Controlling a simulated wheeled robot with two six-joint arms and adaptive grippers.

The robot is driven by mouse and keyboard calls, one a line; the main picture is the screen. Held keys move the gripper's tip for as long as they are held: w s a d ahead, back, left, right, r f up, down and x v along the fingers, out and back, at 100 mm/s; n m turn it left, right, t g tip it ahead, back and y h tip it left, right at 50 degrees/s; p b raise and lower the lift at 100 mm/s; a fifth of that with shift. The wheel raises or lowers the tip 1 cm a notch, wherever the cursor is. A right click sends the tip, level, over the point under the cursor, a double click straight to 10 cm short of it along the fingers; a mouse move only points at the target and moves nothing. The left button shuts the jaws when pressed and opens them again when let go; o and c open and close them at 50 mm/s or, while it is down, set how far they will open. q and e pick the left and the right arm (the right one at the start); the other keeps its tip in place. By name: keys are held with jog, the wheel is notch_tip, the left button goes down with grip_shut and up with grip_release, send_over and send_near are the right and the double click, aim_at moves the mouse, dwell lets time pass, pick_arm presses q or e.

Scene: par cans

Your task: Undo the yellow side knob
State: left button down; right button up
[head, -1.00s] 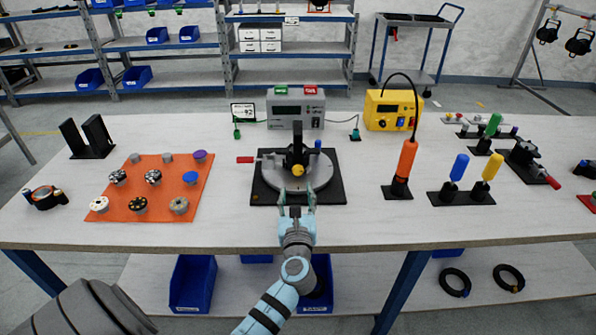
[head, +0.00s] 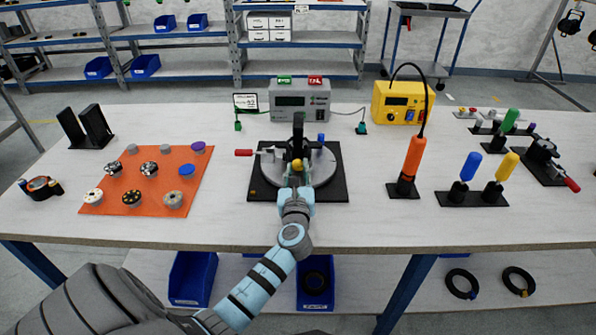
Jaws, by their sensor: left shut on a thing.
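The yellow side knob (head: 297,164) is on the front of a black upright bracket (head: 298,132), which stands on a round grey plate on a black base (head: 267,192). My left gripper (head: 297,167) reaches in from the front and is shut on the yellow knob, with a finger at each side of it. The fingers partly cover the knob, so its thread is hidden. A blue knob (head: 321,138) shows at the right of the bracket. My right gripper is out of view.
A red-handled clamp (head: 244,153) sticks out left of the plate. An orange mat (head: 97,206) with several round pieces lies at the left. An orange-handled tool (head: 412,158) stands upright at the right.

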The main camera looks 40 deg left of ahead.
pick_arm(q)
jog(key=n, duration=0.5)
jog(key=shift+n, duration=0.4)
jog(key=c, duration=1.3)
grip_release()
